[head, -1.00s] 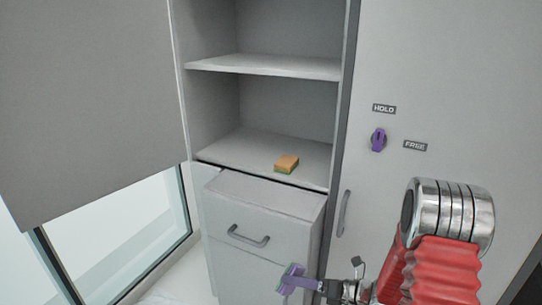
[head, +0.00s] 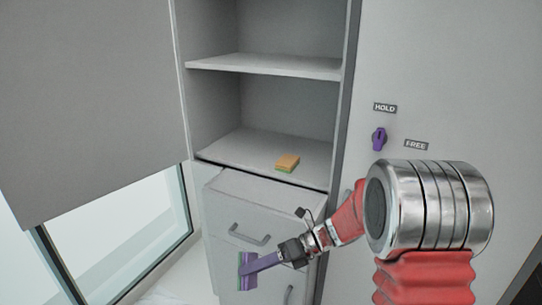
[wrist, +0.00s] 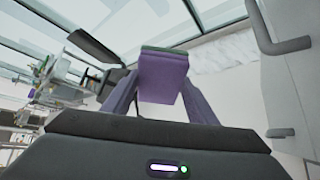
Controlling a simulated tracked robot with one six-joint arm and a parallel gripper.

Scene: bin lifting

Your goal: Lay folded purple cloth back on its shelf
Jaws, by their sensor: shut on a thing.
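The folded purple cloth (wrist: 163,78) shows in the wrist view as a small flat purple block with a green edge, held between my purple fingers. In the head view, my gripper (head: 248,268) is shut on it, in front of the drawers and well below the shelves. The cloth blends with the fingers there, so its outline is hard to tell. The open cabinet has an upper shelf (head: 265,66), which is bare, and a lower shelf (head: 235,150).
An orange sponge with a green underside (head: 287,163) lies on the lower shelf. Drawers with a grey handle (head: 250,234) stand below the shelves. A purple knob (head: 379,138) sits on the panel at right, by HOLD and FREE labels. A window (head: 120,235) is at left.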

